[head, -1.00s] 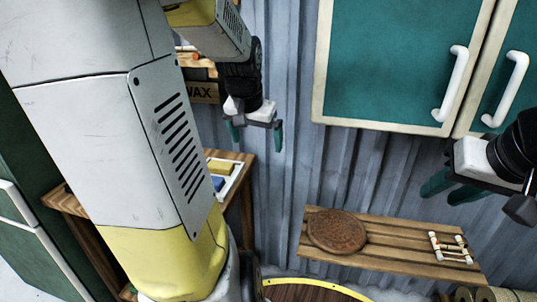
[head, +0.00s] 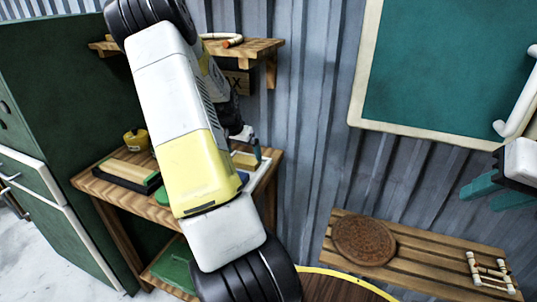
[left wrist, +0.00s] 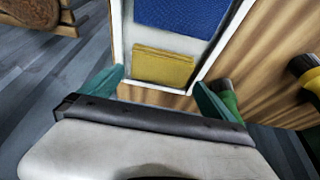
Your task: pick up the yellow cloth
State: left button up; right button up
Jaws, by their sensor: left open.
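The yellow cloth (left wrist: 163,68) lies folded at the near end of a white tray (left wrist: 172,40) in the left wrist view, with a blue cloth (left wrist: 184,14) beyond it. In the head view the yellow cloth (head: 244,159) shows partly behind my left arm. My left gripper (left wrist: 161,92) is open and empty, its teal fingers on either side of the cloth in the picture; I cannot tell its height above it. In the head view my left gripper (head: 255,150) is mostly hidden by the arm. My right gripper (head: 490,195) is at the right edge with its fingers apart.
The tray stands on a wooden table (head: 100,185) with a black-based block (head: 130,172) and a yellow container (head: 136,140). A wall shelf (head: 260,48) is above. A slatted shelf (head: 415,262) with a round brown disc (head: 364,241) is at the right. A green cabinet (head: 60,90) stands left.

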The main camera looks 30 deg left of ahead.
aim_at(245, 159)
pick_arm(q)
jog(key=x, duration=0.3)
jog(key=shift+f, duration=0.3)
jog(key=c, duration=1)
jog(key=shift+o, duration=0.2)
jog(key=shift+a+r, duration=0.1)
jog(key=shift+r, duration=0.4)
jog(key=v, duration=0.2)
jog(key=shift+s+a+r, duration=0.1)
jog(key=shift+a+r, duration=0.05)
jog(key=shift+r, duration=0.25)
jog(key=s, duration=0.5)
jog(key=s+a+r, duration=0.1)
jog(key=s, duration=0.4)
jog(key=s+a, duration=0.1)
jog(key=s, duration=0.4)
jog(key=shift+r, duration=0.15)
